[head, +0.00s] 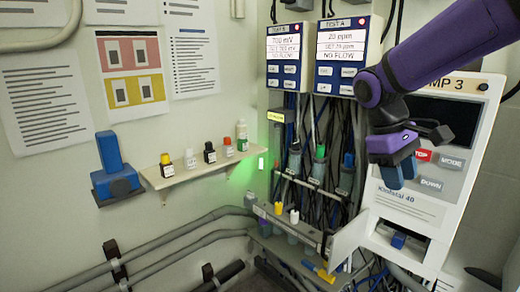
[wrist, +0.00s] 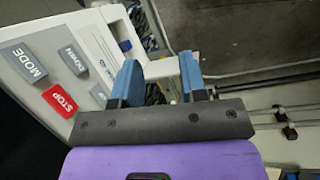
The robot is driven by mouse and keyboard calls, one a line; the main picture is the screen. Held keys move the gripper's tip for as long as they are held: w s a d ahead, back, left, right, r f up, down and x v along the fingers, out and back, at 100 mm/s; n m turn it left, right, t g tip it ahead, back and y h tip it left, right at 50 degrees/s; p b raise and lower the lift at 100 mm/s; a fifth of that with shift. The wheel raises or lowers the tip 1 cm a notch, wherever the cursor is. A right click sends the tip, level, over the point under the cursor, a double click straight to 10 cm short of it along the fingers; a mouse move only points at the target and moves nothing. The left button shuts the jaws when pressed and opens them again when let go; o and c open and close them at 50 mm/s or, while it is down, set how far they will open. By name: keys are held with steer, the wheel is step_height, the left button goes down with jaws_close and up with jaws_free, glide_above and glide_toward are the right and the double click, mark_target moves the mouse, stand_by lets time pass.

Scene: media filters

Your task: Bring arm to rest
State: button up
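My arm (head: 435,60) is purple and reaches in from the upper right in the head view. My gripper (head: 400,172) hangs in front of the pump panel, its blue fingers pointing down. In the wrist view, my gripper (wrist: 158,78) has its two blue fingers apart with nothing between them. Past them show a pale bar and dark cables. The panel with the red STOP button (wrist: 60,100) lies to the left of the fingers in the wrist view. I cannot tell the exact gap between gripper and panel.
The pump unit (head: 420,208) stands behind my gripper. Two controller boxes (head: 342,52) hang above cables and probes (head: 320,152). A shelf (head: 200,172) holds several small bottles. A blue wall-mounted device (head: 112,168) is at left. Grey pipes (head: 160,248) run along the wall below.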

steer(key=s+d+r+m+t+y, duration=0.1)
steer(key=s+m+t+y, duration=0.1)
steer(key=s, duration=0.6)
steer(key=s+d+r+m+t+y, duration=0.1)
steer(key=s+m+t, duration=0.3)
steer(key=s, duration=0.4)
steer(key=shift+s+d+r+t+y, duration=0.35)
steer(key=shift+d+r+t+y, duration=0.1)
steer(key=shift+t, duration=0.25)
